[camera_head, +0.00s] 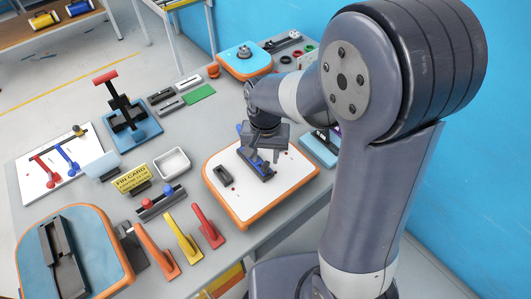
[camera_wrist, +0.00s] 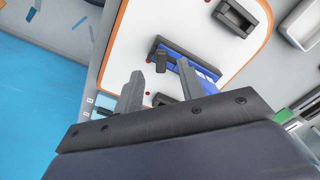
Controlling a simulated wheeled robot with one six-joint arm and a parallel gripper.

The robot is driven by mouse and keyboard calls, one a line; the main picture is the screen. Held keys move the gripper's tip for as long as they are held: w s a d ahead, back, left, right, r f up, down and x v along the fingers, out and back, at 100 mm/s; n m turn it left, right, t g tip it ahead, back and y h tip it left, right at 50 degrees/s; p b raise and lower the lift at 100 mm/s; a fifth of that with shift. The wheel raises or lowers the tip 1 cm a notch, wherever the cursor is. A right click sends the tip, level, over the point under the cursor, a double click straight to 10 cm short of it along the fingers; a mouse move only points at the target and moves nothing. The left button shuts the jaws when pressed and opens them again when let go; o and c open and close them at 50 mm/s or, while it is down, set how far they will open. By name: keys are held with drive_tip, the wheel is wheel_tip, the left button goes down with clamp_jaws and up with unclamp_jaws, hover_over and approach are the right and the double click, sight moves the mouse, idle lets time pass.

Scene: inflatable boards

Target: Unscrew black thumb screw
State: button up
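A blue and black fixture (camera_head: 257,166) lies on the white board with an orange rim (camera_head: 230,200). My gripper (camera_head: 266,150) is above this fixture, pointing down. In the wrist view the two fingers of my gripper (camera_wrist: 160,70) are spread apart, with nothing clearly held between them. The blue part (camera_wrist: 209,84) of the fixture shows beyond and beside the fingers. A small black knob (camera_wrist: 161,61) on it, which looks like the thumb screw, appears between the fingertips. Another small black piece (camera_wrist: 164,99) shows nearer the palm. I cannot tell whether either touches a finger.
A black slotted block (camera_head: 224,175) sits on the board left of the fixture. Red, yellow and orange fins (camera_head: 182,238) stand at the table's front. A white tray (camera_head: 173,162) lies left of the board. A blue board (camera_head: 245,62) is behind.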

sight(265, 166)
drive_tip(key=m, duration=0.4)
drive_tip(key=shift+a, duration=0.1)
drive_tip(key=shift+f, duration=0.1)
idle(0.4)
drive_tip(key=shift+f+b, duration=1.9)
drive_tip(key=shift+f, duration=0.4)
clamp_jaws()
drive_tip(key=c, duration=0.6)
unclamp_jaws()
clamp_jaws()
